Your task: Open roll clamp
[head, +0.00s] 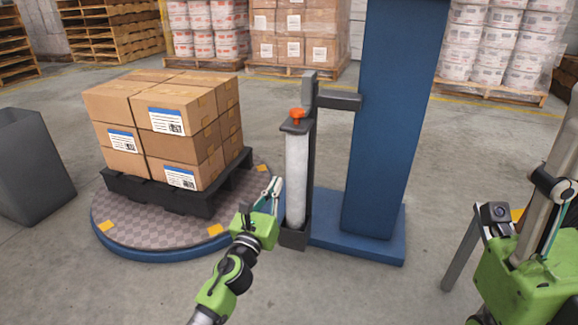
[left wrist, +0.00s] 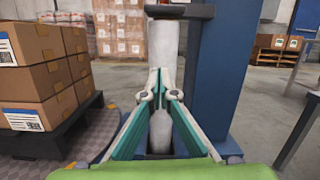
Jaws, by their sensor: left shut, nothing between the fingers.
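The roll clamp (head: 297,124) is a dark cap with an orange knob (head: 297,113) on top of an upright roll of pale film (head: 297,180). The roll stands in a dark carriage beside the blue mast. My left gripper (head: 276,184) is shut and empty, just left of the roll's lower half and below the clamp. In the left wrist view its fingertips (left wrist: 161,72) meet in front of the film roll (left wrist: 162,45), and I cannot tell whether they touch it. The dark clamp edge (left wrist: 180,11) shows at the top there. My right gripper (head: 553,190) is partly visible at the right edge; its finger state is unclear.
The blue mast (head: 385,120) rises right of the roll from a blue base (head: 370,243). Stacked cartons (head: 180,110) on a black pallet (head: 165,194) stand on a round turntable (head: 150,225) at left. A grey bin (head: 30,165) is far left. Floor in front is clear.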

